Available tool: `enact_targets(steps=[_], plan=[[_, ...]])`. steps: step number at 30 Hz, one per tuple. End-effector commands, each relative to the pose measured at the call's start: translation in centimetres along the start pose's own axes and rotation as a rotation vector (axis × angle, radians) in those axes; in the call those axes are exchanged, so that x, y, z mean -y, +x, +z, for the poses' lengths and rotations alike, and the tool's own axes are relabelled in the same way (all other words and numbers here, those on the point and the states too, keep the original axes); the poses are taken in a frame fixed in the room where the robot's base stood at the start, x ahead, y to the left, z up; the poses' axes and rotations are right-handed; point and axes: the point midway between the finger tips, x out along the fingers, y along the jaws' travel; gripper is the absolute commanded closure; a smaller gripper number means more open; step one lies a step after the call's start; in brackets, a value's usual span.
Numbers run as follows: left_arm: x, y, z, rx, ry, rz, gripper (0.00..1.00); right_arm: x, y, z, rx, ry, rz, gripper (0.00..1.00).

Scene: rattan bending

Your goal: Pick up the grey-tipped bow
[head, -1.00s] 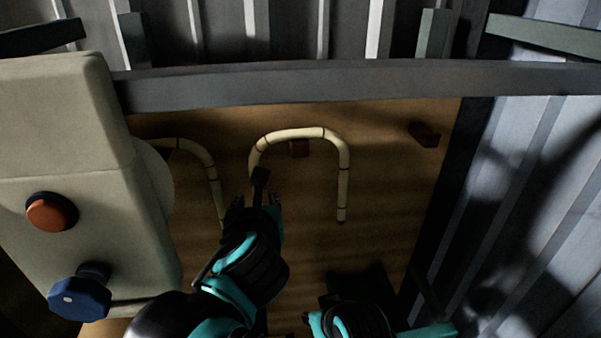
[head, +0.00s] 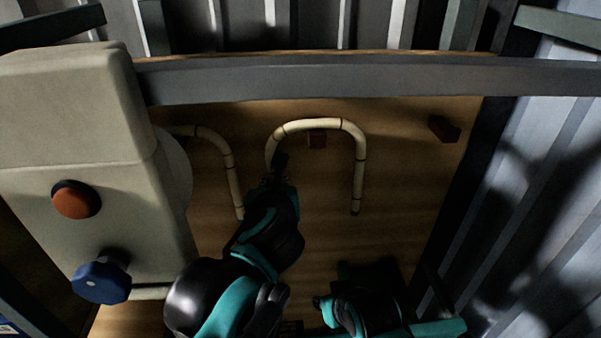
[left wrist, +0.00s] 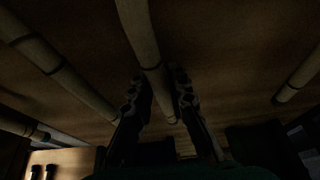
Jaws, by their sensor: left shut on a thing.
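A pale, arch-shaped bow (head: 359,170) with dark bands lies over the wooden surface, its free right end dark-tipped. My left gripper (head: 274,176) is shut on its left leg. In the left wrist view, the bow's pale rod (left wrist: 151,68) runs between my two fingers (left wrist: 158,98). The held end's tip colour is too dark to tell. A second bow (head: 232,172) lies to the left, partly hidden behind the beige machine. My right arm is low in the head view; its fingers cannot be made out.
The beige machine (head: 70,120), with an orange button (head: 76,199) and a blue knob (head: 102,280), stands at the left. A grey beam (head: 370,80) crosses the back. Dark red blocks (head: 444,128) sit on the wooden surface (head: 410,180). Its right part is mostly clear.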

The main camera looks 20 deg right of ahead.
Motion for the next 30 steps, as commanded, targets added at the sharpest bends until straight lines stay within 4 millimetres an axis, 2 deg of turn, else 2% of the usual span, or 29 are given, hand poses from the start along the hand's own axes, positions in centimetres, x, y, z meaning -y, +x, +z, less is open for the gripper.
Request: enact_targets(steps=[7, 13, 24, 30], plan=[[0.0, -0.4, 1.0, -0.001, 0.0, 0.0, 1.0, 0.0, 0.3, 0.2, 0.0, 0.0, 0.0, 0.73], [0.2, -1.8, 3.8, -0.002, 0.001, -0.001, 1.0, 0.0, 1.0, 0.7, 0.0, 0.0, 0.0, 0.73], [4.0, -10.7, 5.2, -0.002, 0.003, -0.005, 1.0, 0.0, 2.3, 1.6, 0.0, 0.0, 0.0, 0.73], [5.0, -13.3, 5.8, -0.001, 0.002, -0.002, 1.0, 0.0, 2.6, 1.9, 0.0, 0.0, 0.0, 0.73]])
